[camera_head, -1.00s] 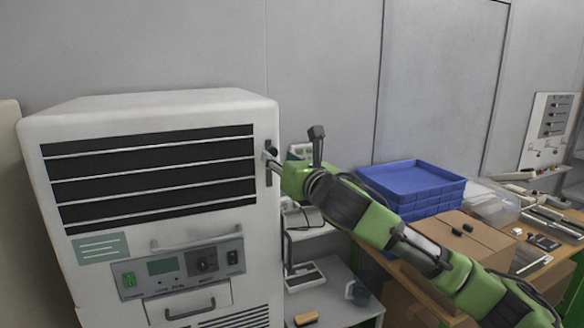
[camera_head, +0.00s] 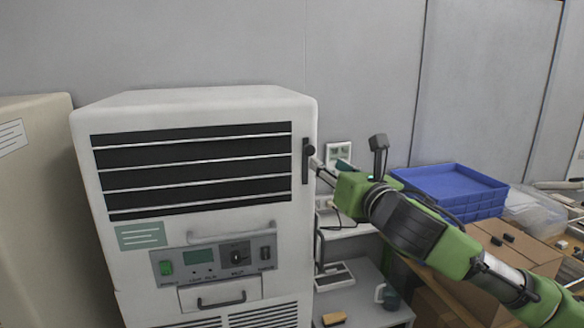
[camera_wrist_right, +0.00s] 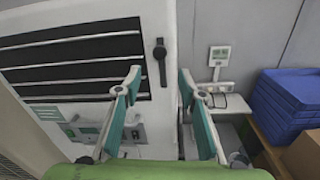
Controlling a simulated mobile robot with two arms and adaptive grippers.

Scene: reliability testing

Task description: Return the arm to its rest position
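My right gripper (camera_head: 320,167) is at the upper right edge of the white cabinet, just right of its dark handle (camera_head: 308,160). In the right wrist view its two fingers (camera_wrist_right: 159,78) are spread wide with nothing held between them. The handle (camera_wrist_right: 160,62) shows beyond and between the fingertips, apparently clear of them. My green right arm (camera_head: 440,245) reaches in from the lower right. The white cabinet (camera_head: 190,113) has black vent slats and a control panel (camera_head: 220,258). My left gripper is not in view.
Stacked blue trays (camera_head: 450,185) and a cardboard box (camera_head: 525,252) stand on a wooden table behind my right arm. A grey shelf unit (camera_head: 365,300) with a mug (camera_head: 387,296) stands beside the cabinet. A beige cabinet (camera_head: 35,200) is at far left.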

